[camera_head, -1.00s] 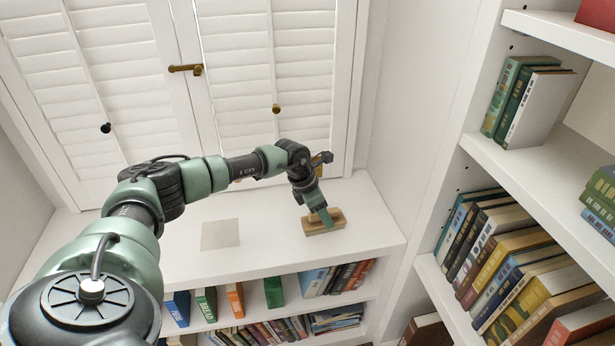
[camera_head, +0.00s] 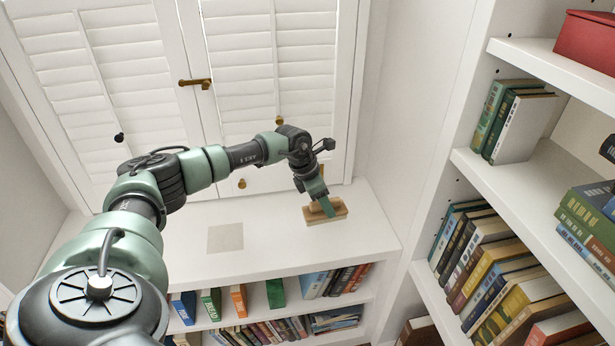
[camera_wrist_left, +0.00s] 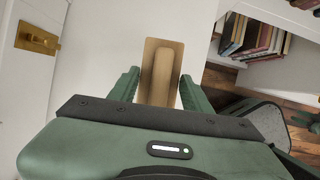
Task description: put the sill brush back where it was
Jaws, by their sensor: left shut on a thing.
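The sill brush (camera_head: 340,209), a tan wooden block with a raised grip, is at the right part of the white sill top (camera_head: 275,240). My left gripper (camera_head: 324,206) comes down on it from above and is shut on its grip. In the left wrist view the brush (camera_wrist_left: 163,60) lies lengthwise between the two green fingers of the left gripper (camera_wrist_left: 160,90). I cannot tell whether its underside touches the sill or is just above it. A flat beige square (camera_head: 225,238) lies on the sill to the left of the brush.
White louvred shutters (camera_head: 245,80) with brass handles stand behind the sill. Shelves of books (camera_head: 275,293) are below its front edge. A tall bookcase (camera_head: 520,165) stands at the right. The sill between the square and the brush is clear.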

